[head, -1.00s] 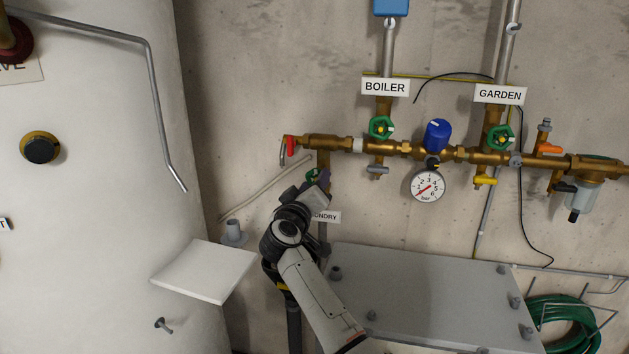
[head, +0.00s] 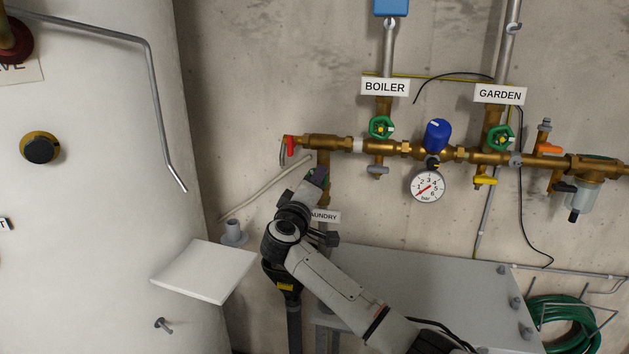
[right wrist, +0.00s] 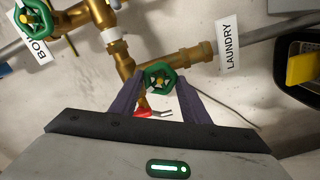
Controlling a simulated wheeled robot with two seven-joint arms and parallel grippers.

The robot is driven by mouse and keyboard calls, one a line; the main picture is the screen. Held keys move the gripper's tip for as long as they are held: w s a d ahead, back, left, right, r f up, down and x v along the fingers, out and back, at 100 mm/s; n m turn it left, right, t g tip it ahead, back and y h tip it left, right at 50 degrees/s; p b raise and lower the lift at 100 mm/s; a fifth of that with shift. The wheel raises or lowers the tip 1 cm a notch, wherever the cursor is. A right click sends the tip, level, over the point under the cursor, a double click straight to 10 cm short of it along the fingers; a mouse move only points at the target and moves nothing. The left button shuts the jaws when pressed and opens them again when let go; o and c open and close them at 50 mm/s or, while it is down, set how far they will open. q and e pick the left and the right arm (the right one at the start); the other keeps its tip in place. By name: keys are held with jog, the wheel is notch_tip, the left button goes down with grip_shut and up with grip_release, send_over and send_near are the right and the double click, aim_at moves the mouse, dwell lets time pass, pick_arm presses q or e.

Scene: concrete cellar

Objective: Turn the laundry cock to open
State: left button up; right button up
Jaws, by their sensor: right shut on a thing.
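The laundry cock's green handwheel (right wrist: 159,68) sits on a brass fitting, with the LAUNDRY label (right wrist: 228,42) on the pipe beside it in the right wrist view. My right gripper (right wrist: 158,82) is shut on the handwheel, one dark purple finger on each side. In the head view my right gripper (head: 317,180) covers most of the wheel, just above the partly hidden LAUNDRY label (head: 327,216). How far the wheel is turned cannot be told. My left gripper is not in view.
Green wheels on the BOILER (head: 382,127) and GARDEN (head: 501,137) branches sit to the right, with a pressure gauge (head: 427,186) between them. A red-handled valve (head: 290,146) ends the brass pipe at left. A white cabinet (head: 100,240) and a grey box top (head: 450,275) flank my arm.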

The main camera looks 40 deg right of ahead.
jog(key=n, duration=0.4)
jog(key=shift+a+r+n, duration=0.1)
jog(key=shift+n, duration=0.2)
dwell(0.3)
jog(key=o, duration=1.1)
